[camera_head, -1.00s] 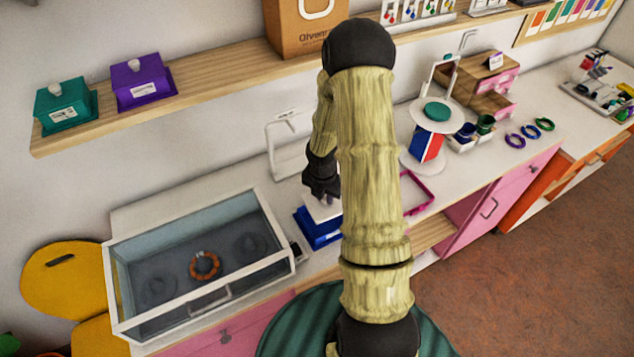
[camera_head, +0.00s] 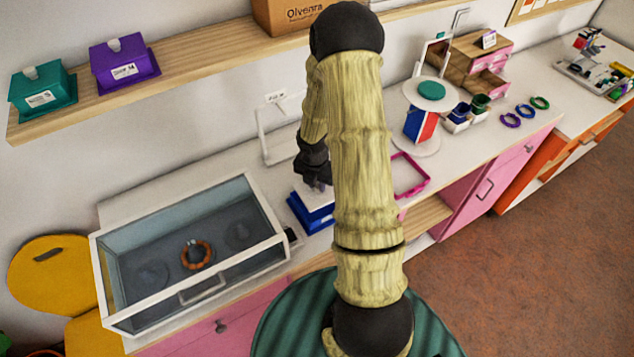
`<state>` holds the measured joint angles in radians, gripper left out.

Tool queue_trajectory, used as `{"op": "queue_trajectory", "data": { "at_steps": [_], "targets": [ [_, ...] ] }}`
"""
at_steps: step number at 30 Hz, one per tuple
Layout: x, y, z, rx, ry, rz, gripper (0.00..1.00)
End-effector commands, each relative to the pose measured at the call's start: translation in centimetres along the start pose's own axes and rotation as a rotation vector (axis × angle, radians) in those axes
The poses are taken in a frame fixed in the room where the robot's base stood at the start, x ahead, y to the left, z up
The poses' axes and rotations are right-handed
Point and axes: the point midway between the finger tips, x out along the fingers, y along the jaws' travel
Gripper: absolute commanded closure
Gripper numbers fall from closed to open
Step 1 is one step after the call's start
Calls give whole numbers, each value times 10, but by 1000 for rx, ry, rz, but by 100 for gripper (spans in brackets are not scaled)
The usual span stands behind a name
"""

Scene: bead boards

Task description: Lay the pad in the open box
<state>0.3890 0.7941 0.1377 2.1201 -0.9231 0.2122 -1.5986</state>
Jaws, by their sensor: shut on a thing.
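The blue box (camera_head: 306,218) stands on the counter, left of my arm and right of the glass case. A white, flat thing that looks like the pad (camera_head: 317,199) shows at the top of the box, directly under my gripper. My gripper (camera_head: 318,187) is dark, points down and is shut on the pad. Its fingertips are small and partly hidden. I cannot tell whether the pad is inside the box or just above it. My arm hides what lies right of the box.
A glass-topped case (camera_head: 190,250) with an orange ring (camera_head: 196,254) stands left of the box. A white stand (camera_head: 275,135) is behind it. A pink frame (camera_head: 410,176) and a round tiered stand (camera_head: 419,125) are to the right. Teal (camera_head: 42,90) and purple (camera_head: 124,62) lidded boxes sit on the shelf.

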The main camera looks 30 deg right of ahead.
Motion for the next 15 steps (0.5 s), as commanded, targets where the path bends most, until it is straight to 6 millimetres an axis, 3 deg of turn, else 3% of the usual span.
{"op": "queue_trajectory", "data": {
  "at_steps": [3,15],
  "targets": [
    [14,0,-2,0,0,0,100],
    [36,0,-4,-1,0,0,100]
  ]
}}
